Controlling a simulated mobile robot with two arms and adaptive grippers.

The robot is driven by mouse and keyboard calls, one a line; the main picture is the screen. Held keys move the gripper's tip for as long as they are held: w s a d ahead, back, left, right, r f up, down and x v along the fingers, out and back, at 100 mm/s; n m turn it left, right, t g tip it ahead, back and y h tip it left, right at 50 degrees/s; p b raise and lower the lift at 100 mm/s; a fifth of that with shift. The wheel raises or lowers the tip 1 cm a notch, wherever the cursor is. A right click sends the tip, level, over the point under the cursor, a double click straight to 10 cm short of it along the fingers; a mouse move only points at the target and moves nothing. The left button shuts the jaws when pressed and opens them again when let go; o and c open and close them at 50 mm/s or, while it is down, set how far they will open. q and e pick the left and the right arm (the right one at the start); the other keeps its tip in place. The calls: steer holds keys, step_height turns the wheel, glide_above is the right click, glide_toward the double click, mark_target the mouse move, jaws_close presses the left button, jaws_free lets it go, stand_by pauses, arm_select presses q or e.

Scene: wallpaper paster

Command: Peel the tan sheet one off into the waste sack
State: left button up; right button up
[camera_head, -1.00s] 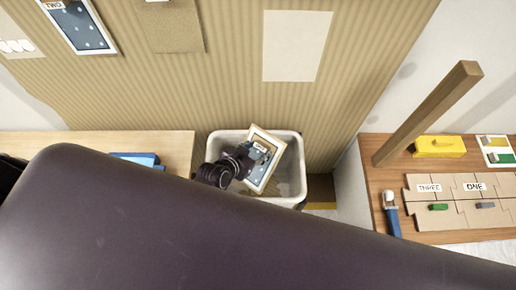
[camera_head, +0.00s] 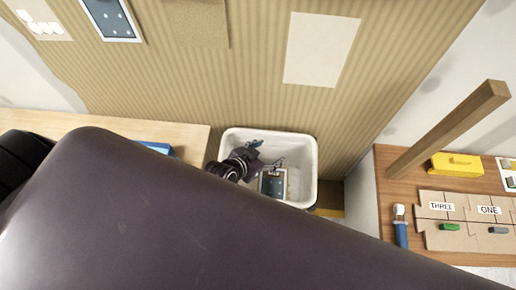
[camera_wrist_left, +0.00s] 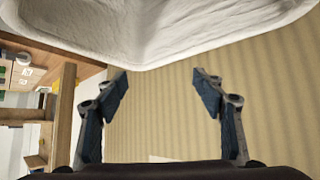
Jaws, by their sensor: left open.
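The waste sack (camera_head: 312,165) is a white, open-topped liner at the foot of the striped wall, and its rim also shows across the top of the left wrist view (camera_wrist_left: 150,35). A small sheet (camera_head: 272,184) with a dark dotted face and a pale tan edge lies inside it, partly hidden by my arm; I cannot read a label on it. My left gripper (camera_head: 267,153) is over the sack's opening, above the sheet. Its fingers are spread and empty in the left wrist view (camera_wrist_left: 162,82). My right gripper is not in view.
A plain tan sheet (camera_head: 200,22), a dotted blue panel (camera_head: 112,18) and a cream sheet (camera_head: 322,48) are on the wall. A wooden post (camera_head: 450,130) rises from the right table, beside a yellow box (camera_head: 456,164) and boards labelled THREE and ONE (camera_head: 460,210). A blue object (camera_head: 157,147) lies left.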

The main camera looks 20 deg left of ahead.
arm_select(q)
steer(key=v, duration=0.9)
steer(key=shift+s+r, duration=0.2)
steer(key=shift+r, duration=0.05)
steer(key=shift+a, duration=0.1)
